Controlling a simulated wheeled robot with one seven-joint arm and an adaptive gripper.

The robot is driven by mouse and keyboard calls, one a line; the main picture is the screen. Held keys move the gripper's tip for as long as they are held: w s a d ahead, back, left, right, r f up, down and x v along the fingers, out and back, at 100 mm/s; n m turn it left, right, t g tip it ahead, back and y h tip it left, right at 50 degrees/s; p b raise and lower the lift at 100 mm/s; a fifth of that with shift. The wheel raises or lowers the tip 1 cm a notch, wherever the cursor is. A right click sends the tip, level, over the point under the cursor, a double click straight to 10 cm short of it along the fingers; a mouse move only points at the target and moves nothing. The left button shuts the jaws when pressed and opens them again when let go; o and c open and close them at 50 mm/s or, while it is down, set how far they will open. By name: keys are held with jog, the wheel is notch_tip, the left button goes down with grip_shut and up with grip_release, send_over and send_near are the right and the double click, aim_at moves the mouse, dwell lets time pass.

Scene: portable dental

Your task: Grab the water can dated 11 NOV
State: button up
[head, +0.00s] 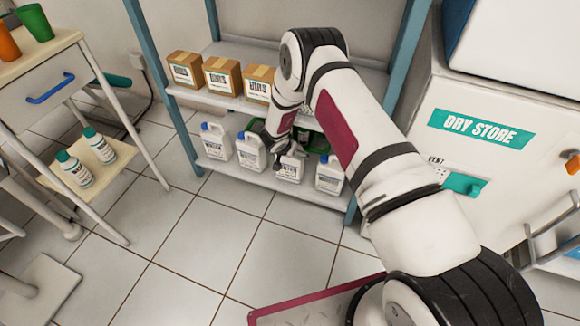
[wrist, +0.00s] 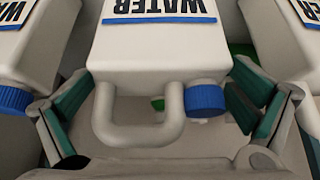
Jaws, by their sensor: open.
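Several white water cans with blue caps stand in a row on the lower shelf in the head view: one at the left end (head: 217,143), a second can (head: 250,152), a third can (head: 290,169) and one at the right end (head: 329,175). The dates on their labels are too small to read. My gripper (wrist: 160,78) is open. Its fingers lie on either side of one can (wrist: 150,58), whose handle and blue cap are towards the palm. Its "WATER" label appears upside down in the wrist view, and no date shows. In the head view my gripper is at the third can.
Neighbouring cans flank the fingers closely (wrist: 32,50) (wrist: 290,45). Cardboard boxes (head: 221,76) stand on the shelf above. Something green (head: 314,138) lies behind the cans. A blue shelf post (head: 403,45) and the "DRY STORE" cabinet (head: 470,150) are right.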

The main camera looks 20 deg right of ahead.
jog(key=shift+c, duration=0.6)
jog(key=c, duration=1.3)
jog(key=shift+r, duration=0.15)
jog(key=c, duration=0.4)
jog(key=shift+o, duration=0.2)
jog(key=shift+r, duration=0.1)
